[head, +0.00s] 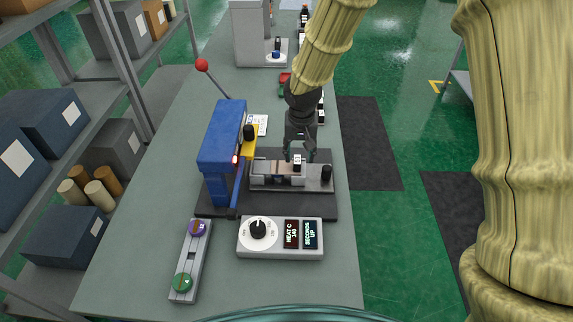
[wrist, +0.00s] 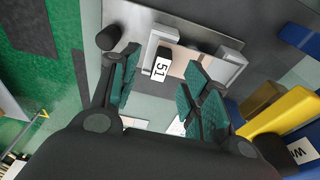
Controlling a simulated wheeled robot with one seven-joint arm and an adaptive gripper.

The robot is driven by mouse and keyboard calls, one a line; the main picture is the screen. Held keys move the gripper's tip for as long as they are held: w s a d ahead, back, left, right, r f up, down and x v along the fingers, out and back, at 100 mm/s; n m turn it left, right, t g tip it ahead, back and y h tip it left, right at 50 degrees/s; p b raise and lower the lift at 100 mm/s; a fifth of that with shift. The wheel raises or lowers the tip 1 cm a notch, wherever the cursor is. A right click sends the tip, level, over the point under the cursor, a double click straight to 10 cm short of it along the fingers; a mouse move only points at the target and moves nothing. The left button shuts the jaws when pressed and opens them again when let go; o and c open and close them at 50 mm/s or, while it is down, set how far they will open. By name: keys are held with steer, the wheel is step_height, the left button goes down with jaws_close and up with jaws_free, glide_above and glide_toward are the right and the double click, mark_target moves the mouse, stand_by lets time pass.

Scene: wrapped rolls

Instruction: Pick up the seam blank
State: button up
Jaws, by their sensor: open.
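A pale pinkish-tan piece (head: 274,167), which looks like the seam blank, lies in a grey metal fixture (head: 259,183) on the dark base of the blue press. In the wrist view the pale piece (wrist: 180,64) lies between two light-grey blocks, beside a black part with a white tag reading 51 (wrist: 161,69). My gripper (head: 299,154) points down just above the fixture. In the wrist view its green-padded fingers (wrist: 165,70) are apart, with the tag and part of the piece showing between them. The right finger hides some of the piece. I see no contact.
The blue press (head: 221,150) with a red-knobbed lever stands left of the fixture. A heat control box (head: 280,238) and a slide with purple and green knobs (head: 190,262) sit in front. A black knob (head: 326,174) stands at the fixture's right end. Shelves line the left.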

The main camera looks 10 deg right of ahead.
mark_target(297, 160)
steer(key=w+f, duration=0.2)
steer(key=shift+w+f, duration=0.15)
steer(key=shift+w, duration=0.15)
steer(key=shift+w+f+p, duration=0.1)
steer(key=shift+f+p, duration=0.1)
steer(key=shift+p, duration=0.15)
steer(key=shift+s+f, duration=0.2)
steer(key=shift+s+f+p, duration=0.25)
steer(key=shift+s+p, duration=0.3)
steer(key=shift+p, duration=0.2)
steer(key=f, duration=0.1)
steer(key=w+f, duration=0.1)
steer(key=f, duration=0.1)
steer(key=shift+w+f+p, duration=0.1)
steer(key=shift+w+p, duration=0.2)
steer(key=shift+s+r, duration=0.25)
steer(key=shift+s, duration=0.1)
steer(key=shift+w+f, duration=0.15)
steer(key=shift+w, duration=0.05)
steer(key=c, duration=0.7)
steer(key=shift+s, duration=0.1)
jaws_close()
